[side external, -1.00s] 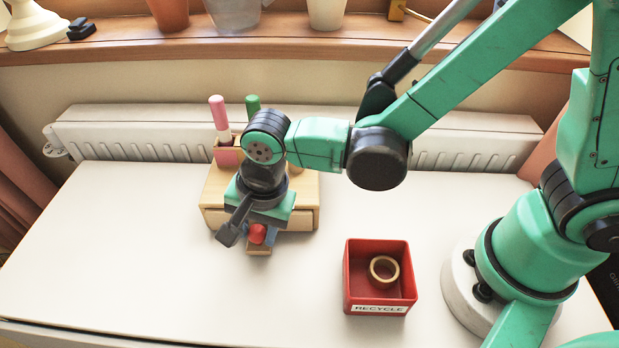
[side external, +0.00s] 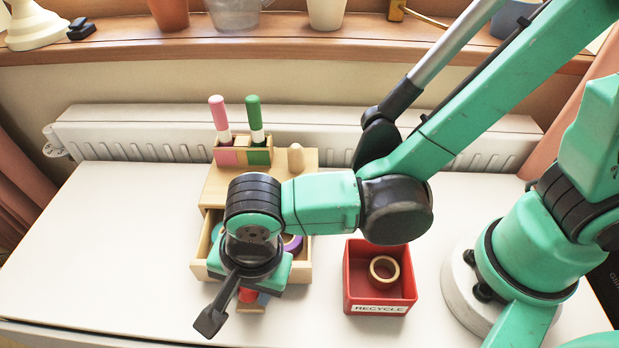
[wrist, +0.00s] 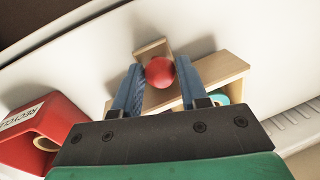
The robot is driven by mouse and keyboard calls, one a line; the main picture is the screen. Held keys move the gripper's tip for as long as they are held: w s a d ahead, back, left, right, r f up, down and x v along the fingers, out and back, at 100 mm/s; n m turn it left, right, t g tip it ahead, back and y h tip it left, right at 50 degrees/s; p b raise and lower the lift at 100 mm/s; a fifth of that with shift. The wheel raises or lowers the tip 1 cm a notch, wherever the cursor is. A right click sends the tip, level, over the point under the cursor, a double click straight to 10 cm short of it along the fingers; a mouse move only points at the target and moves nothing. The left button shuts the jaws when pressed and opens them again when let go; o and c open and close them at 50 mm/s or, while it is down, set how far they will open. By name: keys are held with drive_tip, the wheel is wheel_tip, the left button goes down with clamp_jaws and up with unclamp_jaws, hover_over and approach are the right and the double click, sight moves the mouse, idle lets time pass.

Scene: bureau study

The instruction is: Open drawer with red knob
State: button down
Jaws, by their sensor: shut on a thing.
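The wooden drawer (side external: 303,262) is pulled out from the small wooden cabinet (side external: 217,188) on the white desk. Rolls of tape (side external: 293,244) lie inside it, partly hidden by my wrist. The red knob (side external: 248,295) sticks out at the drawer's front, just below my gripper in the side view. In the wrist view the red knob (wrist: 160,72) lies between the two blue fingers of my gripper (wrist: 158,82). The fingers are shut on the knob. My wrist hides much of the drawer front in the side view.
A red recycle box (side external: 362,291) with a tan ring in it stands right of the drawer. A pink marker (side external: 218,115) and a green marker (side external: 254,115) stand in a holder on the cabinet. The desk (side external: 110,250) is clear at left.

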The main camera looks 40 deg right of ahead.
drive_tip(key=shift+s+a, duration=0.45)
drive_tip(key=shift+s, duration=0.1)
drive_tip(key=shift+c, duration=2.3)
unclamp_jaws()
drive_tip(key=shift+s+d+r, duration=0.1)
drive_tip(key=shift+s+r, duration=0.05)
drive_tip(key=shift+r, duration=0.8)
drive_tip(key=shift+s+d+r, duration=0.1)
drive_tip(key=shift+d+r, duration=0.05)
drive_tip(key=shift+r, duration=0.75)
drive_tip(key=shift+s+d+r, duration=0.1)
drive_tip(key=shift+s+r, duration=0.05)
drive_tip(key=shift+r, duration=0.8)
drive_tip(key=w+d+r+n+t, duration=0.1)
drive_tip(key=w+d+n, duration=0.1)
drive_tip(key=d, duration=0.6)
drive_tip(key=w+d+r+n+t, duration=0.2)
drive_tip(key=d+n, duration=0.3)
drive_tip(key=d, duration=0.3)
drive_tip(key=w+d+r+n+t+h, duration=0.1)
drive_tip(key=w+d+r+n+t, duration=0.1)
drive_tip(key=d, duration=0.7)
drive_tip(key=shift+w+r+n, duration=0.25)
drive_tip(key=shift+w+n, duration=0.15)
drive_tip(key=shift+n, duration=0.5)
